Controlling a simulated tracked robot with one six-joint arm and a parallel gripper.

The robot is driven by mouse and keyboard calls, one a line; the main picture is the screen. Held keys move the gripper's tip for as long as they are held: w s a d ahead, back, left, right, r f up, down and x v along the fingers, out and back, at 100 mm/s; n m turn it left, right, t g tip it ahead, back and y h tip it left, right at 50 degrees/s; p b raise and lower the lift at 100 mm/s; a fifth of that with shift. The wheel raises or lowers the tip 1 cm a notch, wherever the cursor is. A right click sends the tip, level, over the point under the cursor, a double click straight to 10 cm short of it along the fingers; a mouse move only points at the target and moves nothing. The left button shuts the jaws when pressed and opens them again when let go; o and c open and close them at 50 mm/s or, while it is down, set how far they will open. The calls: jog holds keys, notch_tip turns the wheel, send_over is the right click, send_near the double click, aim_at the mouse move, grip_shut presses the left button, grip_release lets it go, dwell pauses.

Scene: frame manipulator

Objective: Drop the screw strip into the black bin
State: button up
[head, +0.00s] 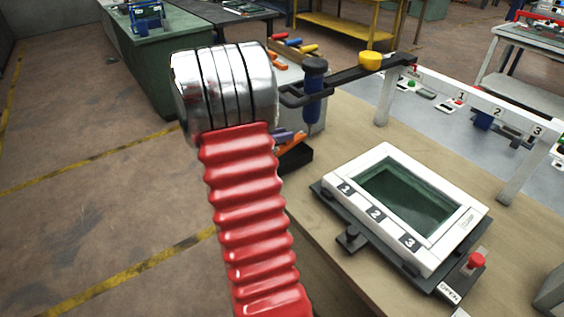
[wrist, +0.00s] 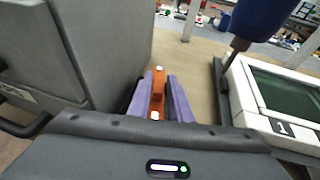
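An orange strip with pale spots at its ends, which looks like the screw strip (wrist: 157,94), sits between the two purple fingers of my gripper (wrist: 162,88) in the wrist view. The fingers press against it from both sides. In the head view the orange strip (head: 292,144) and parts of the purple fingers show just right of my red arm, above the wooden table. My arm hides most of the gripper there. I cannot pick out the black bin for certain; a dark block beside the strip may be part of my gripper.
A white framed panel with a green screen (head: 408,195) lies right of my gripper. A blue-handled tool (head: 314,90) hangs upright in a black bracket close by. A grey box (wrist: 80,45) stands close on the left in the wrist view. Brown floor lies left of the table.

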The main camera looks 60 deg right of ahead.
jog(key=o, duration=0.4)
jog(key=v, duration=1.3)
jog(key=shift+w+a, duration=0.1)
jog(key=shift+a, duration=0.3)
dwell(0.3)
